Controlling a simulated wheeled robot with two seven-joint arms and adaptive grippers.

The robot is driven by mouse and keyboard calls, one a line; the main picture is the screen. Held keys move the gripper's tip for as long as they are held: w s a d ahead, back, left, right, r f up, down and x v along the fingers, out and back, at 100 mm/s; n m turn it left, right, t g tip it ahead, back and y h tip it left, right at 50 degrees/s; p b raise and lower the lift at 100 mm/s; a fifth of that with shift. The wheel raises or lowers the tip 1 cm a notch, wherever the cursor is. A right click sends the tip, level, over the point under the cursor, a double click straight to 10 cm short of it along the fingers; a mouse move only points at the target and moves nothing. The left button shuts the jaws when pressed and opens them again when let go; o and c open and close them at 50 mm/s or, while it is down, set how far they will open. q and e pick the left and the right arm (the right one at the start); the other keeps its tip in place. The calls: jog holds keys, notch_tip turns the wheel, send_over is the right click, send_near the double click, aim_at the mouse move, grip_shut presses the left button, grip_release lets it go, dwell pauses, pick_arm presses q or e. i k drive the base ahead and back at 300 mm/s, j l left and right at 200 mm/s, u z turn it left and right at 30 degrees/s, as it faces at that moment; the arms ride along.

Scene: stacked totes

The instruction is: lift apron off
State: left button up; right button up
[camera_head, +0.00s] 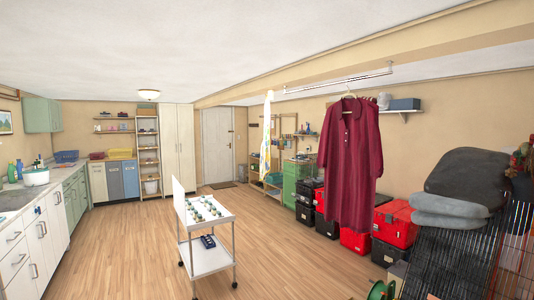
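A long dark red garment (349,160) with a collar and sleeves hangs from a hanger (349,96) on a white rail (340,81) under the ceiling beam, right of centre. A narrow white cloth with yellow and blue marks (266,137) hangs further left, seen nearly edge-on; it may be the apron, but I cannot tell for sure. What holds it up is not clear. Neither of my grippers is in view.
A white two-tier cart (209,262) with small items stands at the centre front. Red and black toolboxes (398,222) are stacked behind the red garment. Grey cushions (466,172) lie on a black wire crate (455,262) at right. The wood floor (120,240) is clear at left.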

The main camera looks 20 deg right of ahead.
aim_at(265, 149)
jog(key=i+l+u, duration=0.15)
jog(key=i+l, duration=0.8)
jog(key=i+l+u, duration=0.15)
jog(key=i+l, duration=1.15)
jog(key=i, duration=0.25)
jog(key=i+l+u, duration=0.15)
jog(key=i+l, duration=0.15)
jog(key=i, duration=0.2)
jog(key=i+l, duration=0.35)
jog(key=i, duration=0.2)
jog(key=i+l, duration=0.25)
jog(key=l, duration=0.15)
jog(key=i+l+u, duration=0.15)
jog(key=l, duration=0.2)
jog(key=i+l, duration=0.45)
jog(key=l, duration=0.3)
jog(key=i+l+u, duration=0.1)
jog(key=l, duration=0.35)
jog(key=i+l, duration=0.15)
jog(key=l, duration=0.3)
jog(key=i+l+u, duration=0.1)
jog(key=l, duration=0.35)
jog(key=i+l, duration=0.1)
jog(key=l, duration=0.4)
jog(key=i+l+u, duration=0.1)
jog(key=l, duration=0.35)
